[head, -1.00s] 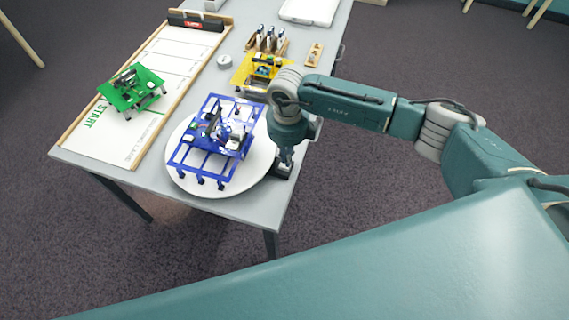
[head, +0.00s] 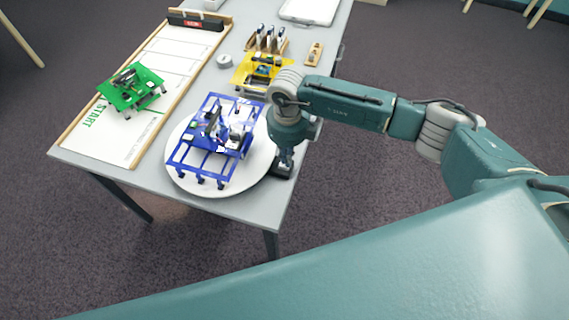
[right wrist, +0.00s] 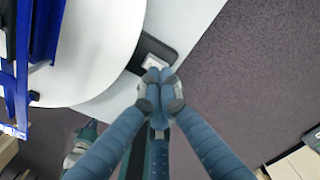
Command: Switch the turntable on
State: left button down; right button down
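The turntable is a round white disc (head: 258,176) on the grey table, with a blue frame-like model (head: 187,159) on it. A small dark switch box (head: 283,172) sits beside the disc at the table's right edge. The box also shows in the right wrist view (right wrist: 150,48), with a pale switch piece (right wrist: 155,61) on its top. My right gripper (head: 284,158) points down over the box. In the right wrist view its fingertips (right wrist: 160,77) are together and empty, at the pale piece's near edge; I cannot tell whether they touch it. My left gripper is not in view.
A green model (head: 130,88) stands on a white START track (head: 110,139) at the left. A yellow model (head: 246,77), a tool rack (head: 266,43), a grey roll (head: 224,61) and a white tray (head: 308,11) are farther back. Open floor lies right of the table.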

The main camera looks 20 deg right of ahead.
jog(key=shift+f+b, duration=0.7)
jog(key=shift+f, duration=0.15)
jog(key=shift+s+r, duration=0.1)
dwell(0.3)
jog(key=shift+r+p, duration=0.7)
jog(key=shift+r, duration=0.15)
jog(key=shift+r+p, duration=1.5)
jog(key=shift+r, duration=1.1)
